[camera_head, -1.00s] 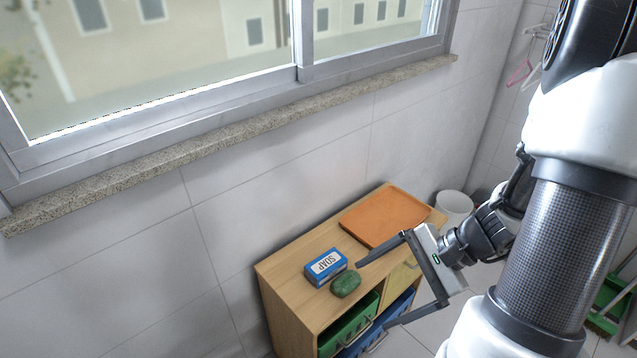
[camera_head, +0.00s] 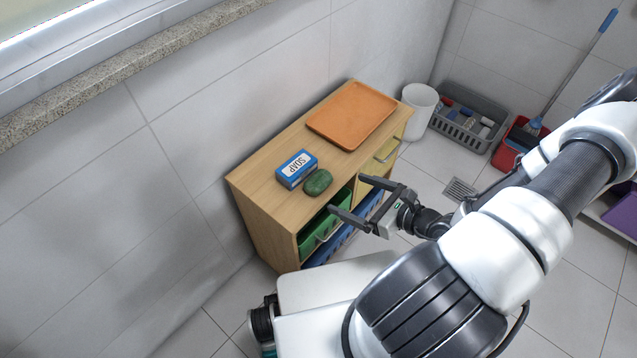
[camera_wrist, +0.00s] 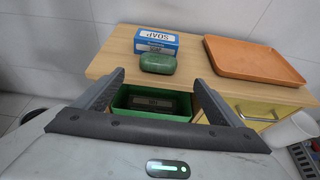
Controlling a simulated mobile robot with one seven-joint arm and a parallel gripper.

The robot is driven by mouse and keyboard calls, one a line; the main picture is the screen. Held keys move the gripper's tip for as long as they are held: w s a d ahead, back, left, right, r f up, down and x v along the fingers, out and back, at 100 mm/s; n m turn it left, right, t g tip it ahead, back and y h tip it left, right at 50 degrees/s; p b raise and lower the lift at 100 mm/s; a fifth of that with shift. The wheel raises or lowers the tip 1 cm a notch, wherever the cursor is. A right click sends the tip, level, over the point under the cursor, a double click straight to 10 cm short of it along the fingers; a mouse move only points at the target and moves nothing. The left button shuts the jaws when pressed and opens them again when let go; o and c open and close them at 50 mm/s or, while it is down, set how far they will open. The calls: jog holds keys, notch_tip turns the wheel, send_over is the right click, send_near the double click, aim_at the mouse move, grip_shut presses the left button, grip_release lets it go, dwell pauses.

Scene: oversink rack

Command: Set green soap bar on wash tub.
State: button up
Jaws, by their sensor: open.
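The green soap bar (camera_head: 318,182) lies on the wooden cabinet top (camera_head: 262,190) near its front edge, beside a blue soap box. In the wrist view the soap bar (camera_wrist: 158,63) sits just in front of that box. My gripper (camera_head: 346,194) is open and empty, in front of the cabinet. In the wrist view the spread fingers of my gripper (camera_wrist: 158,78) point toward the soap bar, which is apart from them. I cannot tell for certain which thing is the wash tub; a purple item (camera_head: 622,212) is cut off at the right edge.
The blue soap box (camera_head: 296,169) and an orange tray (camera_head: 352,115) stand on the cabinet. Below are green (camera_head: 322,232) and blue drawers and a yellow one (camera_head: 378,160). A white bin (camera_head: 420,108), grey basket (camera_head: 462,118) and red bucket (camera_head: 513,143) stand behind on the floor.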

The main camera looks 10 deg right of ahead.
aim_at(324, 183)
jog(key=x, duration=0.4)
jog(key=shift+w+a+f+b, duration=0.2)
jog(key=shift+w+b, duration=0.05)
jog(key=shift+b, duration=0.15)
jog(key=shift+a+b+x, duration=0.2)
jog(key=shift+b+x, duration=0.55)
jog(key=shift+x, duration=2.2)
jog(key=shift+r, duration=0.25)
jog(key=shift+c, duration=0.5)
jog(key=c, duration=1.2)
jog(key=shift+s, duration=0.1)
jog(key=shift+r, duration=0.1)
